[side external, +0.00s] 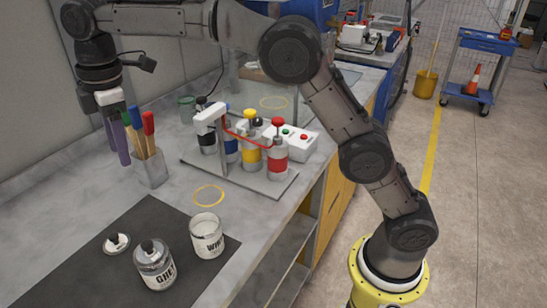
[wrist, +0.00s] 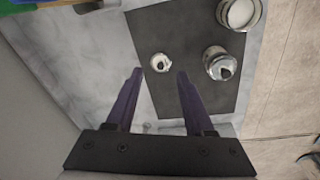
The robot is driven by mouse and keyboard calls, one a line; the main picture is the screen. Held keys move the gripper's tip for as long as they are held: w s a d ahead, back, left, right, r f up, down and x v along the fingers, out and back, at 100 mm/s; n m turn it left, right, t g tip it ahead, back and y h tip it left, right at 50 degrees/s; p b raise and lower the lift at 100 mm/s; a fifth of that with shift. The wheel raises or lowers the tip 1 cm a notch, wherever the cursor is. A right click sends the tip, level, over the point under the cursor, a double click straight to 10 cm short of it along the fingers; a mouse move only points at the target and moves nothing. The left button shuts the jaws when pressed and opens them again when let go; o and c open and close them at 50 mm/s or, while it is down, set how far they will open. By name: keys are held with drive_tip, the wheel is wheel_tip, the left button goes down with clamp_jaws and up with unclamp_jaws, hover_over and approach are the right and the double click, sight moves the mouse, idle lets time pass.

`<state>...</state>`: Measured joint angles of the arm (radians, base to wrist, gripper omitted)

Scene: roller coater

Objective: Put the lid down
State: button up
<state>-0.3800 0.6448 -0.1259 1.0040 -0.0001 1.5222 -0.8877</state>
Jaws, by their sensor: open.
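A round pale lid with a dark knob (side external: 116,242) lies on the dark mat (side external: 75,265). It also shows in the wrist view (wrist: 160,62), where it appears just beyond and between my fingertips. A can labelled "GREY" (side external: 155,268) stands beside it, with a dark knob on top. A can labelled "WHITE" (side external: 207,238) stands to its right and looks uncovered, with pale contents (wrist: 239,13). My gripper (side external: 122,150) has purple fingers pointing down, well above the counter and apart from the lid. In the wrist view my gripper (wrist: 160,75) is open and empty.
A clear holder (side external: 151,170) with several coloured-handled tools stands close beside my gripper. Behind it is a rack (side external: 250,178) with several coloured paint containers and a control box (side external: 292,143). A yellow ring (side external: 209,195) marks bare counter. The wall is close on the left.

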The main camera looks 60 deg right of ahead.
drive_tip(key=s+d+r+m+t, duration=0.1)
drive_tip(key=s+d+r+m, duration=0.25)
drive_tip(key=s+d, duration=0.4)
drive_tip(key=s+d+r+m+t, duration=0.1)
drive_tip(key=s+d+r+m, duration=0.1)
drive_tip(key=s+d+m, duration=0.5)
drive_tip(key=s+d+f+m, duration=0.1)
drive_tip(key=s+f, duration=0.2)
drive_tip(key=s, duration=0.3)
drive_tip(key=s+d+f+m+t, duration=0.1)
drive_tip(key=s+d+f, duration=0.1)
drive_tip(key=s, duration=0.4)
drive_tip(key=s+d+f+m+t, duration=0.1)
drive_tip(key=s+d+f+m, duration=0.1)
drive_tip(key=s+f, duration=0.3)
drive_tip(key=shift+s+d, duration=0.2)
drive_tip(key=shift+s, duration=0.8)
